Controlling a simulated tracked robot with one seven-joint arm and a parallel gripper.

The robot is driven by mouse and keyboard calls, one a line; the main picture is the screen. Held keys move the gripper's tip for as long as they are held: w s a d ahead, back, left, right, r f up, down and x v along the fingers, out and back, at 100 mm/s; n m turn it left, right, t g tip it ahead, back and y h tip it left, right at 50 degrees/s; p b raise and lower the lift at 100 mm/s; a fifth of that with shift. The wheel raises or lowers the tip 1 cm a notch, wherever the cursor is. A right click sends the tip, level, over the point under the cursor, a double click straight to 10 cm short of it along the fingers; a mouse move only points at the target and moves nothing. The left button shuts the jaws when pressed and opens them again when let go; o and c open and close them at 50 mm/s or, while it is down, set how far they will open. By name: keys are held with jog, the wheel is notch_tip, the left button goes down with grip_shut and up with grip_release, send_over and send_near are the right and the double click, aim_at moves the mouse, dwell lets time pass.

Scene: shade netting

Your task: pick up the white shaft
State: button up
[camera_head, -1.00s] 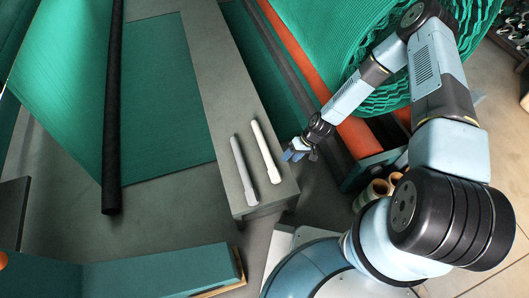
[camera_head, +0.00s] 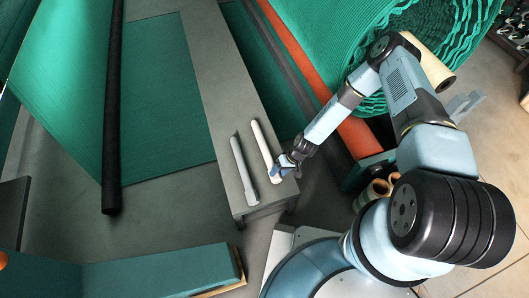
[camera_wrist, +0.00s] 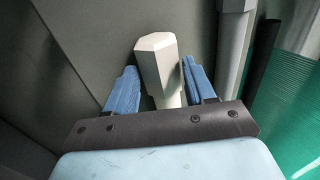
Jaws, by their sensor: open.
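The white shaft (camera_head: 262,143) lies on the end of a grey bench, beside a parallel grey shaft (camera_head: 243,170). My gripper (camera_head: 279,168) is at the near end of the white shaft in the head view and partly covers that end. In the wrist view the white shaft's faceted end (camera_wrist: 158,62) shows between the two blue fingers of my gripper (camera_wrist: 155,88), with the left finger a little apart from it. The right finger is close to it; I cannot tell whether it touches. The jaws are open.
The grey bench (camera_head: 205,70) runs up and away to the left. A black roller (camera_head: 112,110) and green netting (camera_head: 170,95) lie left of it. An orange bar (camera_head: 300,68) and a large green net roll (camera_head: 320,35) stand to the right.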

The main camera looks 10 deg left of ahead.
jog(key=shift+s+a+f, duration=0.15)
jog(key=shift+a+f, duration=0.15)
jog(key=shift+f, duration=0.3)
grip_shut()
